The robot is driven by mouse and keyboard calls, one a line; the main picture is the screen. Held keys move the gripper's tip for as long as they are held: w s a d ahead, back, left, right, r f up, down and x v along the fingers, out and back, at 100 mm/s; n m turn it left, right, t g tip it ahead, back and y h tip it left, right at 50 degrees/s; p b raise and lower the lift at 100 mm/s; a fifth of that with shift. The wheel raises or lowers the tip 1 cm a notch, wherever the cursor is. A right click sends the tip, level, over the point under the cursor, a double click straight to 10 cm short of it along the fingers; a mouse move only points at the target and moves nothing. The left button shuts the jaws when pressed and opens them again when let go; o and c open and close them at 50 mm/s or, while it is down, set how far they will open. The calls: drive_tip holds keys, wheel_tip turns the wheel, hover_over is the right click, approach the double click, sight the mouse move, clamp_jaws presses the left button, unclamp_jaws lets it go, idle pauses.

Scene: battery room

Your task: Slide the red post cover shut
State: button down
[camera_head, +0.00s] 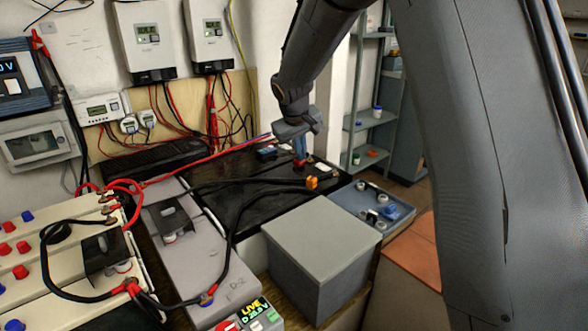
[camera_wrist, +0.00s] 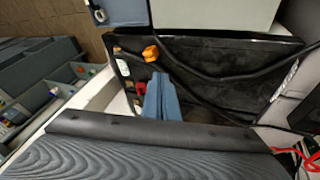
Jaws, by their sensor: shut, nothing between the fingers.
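A small red part (camera_head: 299,164), which looks like the red post cover, sits on the black-topped battery (camera_head: 215,205) near its right end. It is mostly hidden by my fingers, and whether it is open or shut cannot be told. My gripper (camera_head: 300,158) points down at it, with the blue-grey fingers shut and nothing held. In the wrist view the fingers (camera_wrist: 160,92) are together over the battery's edge, and a bit of red (camera_wrist: 140,87) shows right beside them. Contact between fingers and red part cannot be told.
An orange connector (camera_head: 311,182) on a black cable lies close to the gripper; it also shows in the wrist view (camera_wrist: 150,52). A grey box (camera_head: 320,245) stands in front. A blue-grey tray (camera_head: 345,203) of small parts is at the right. Red and black cables cross the left batteries.

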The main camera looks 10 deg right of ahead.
drive_tip(key=n+t+b, duration=0.1)
drive_tip(key=t+b, duration=0.1)
drive_tip(key=b, duration=0.3)
approach(296, 160)
drive_tip(key=s+a+r, duration=0.3)
drive_tip(key=s+a, duration=0.1)
drive_tip(key=a, duration=0.1)
drive_tip(key=shift+h, duration=0.3)
drive_tip(key=x, duration=0.9)
drive_tip(key=shift+w+d+f, duration=0.1)
drive_tip(key=shift+d+f, duration=0.1)
drive_tip(key=shift+w+d+r, duration=0.1)
drive_tip(key=shift+w+d, duration=0.15)
drive_tip(key=shift+d, duration=0.35)
drive_tip(key=shift+w+d+r, duration=0.1)
drive_tip(key=shift+w+d, duration=0.2)
drive_tip(key=shift+d, duration=0.25)
drive_tip(key=shift+w+d, duration=0.35)
drive_tip(key=shift+d, duration=0.2)
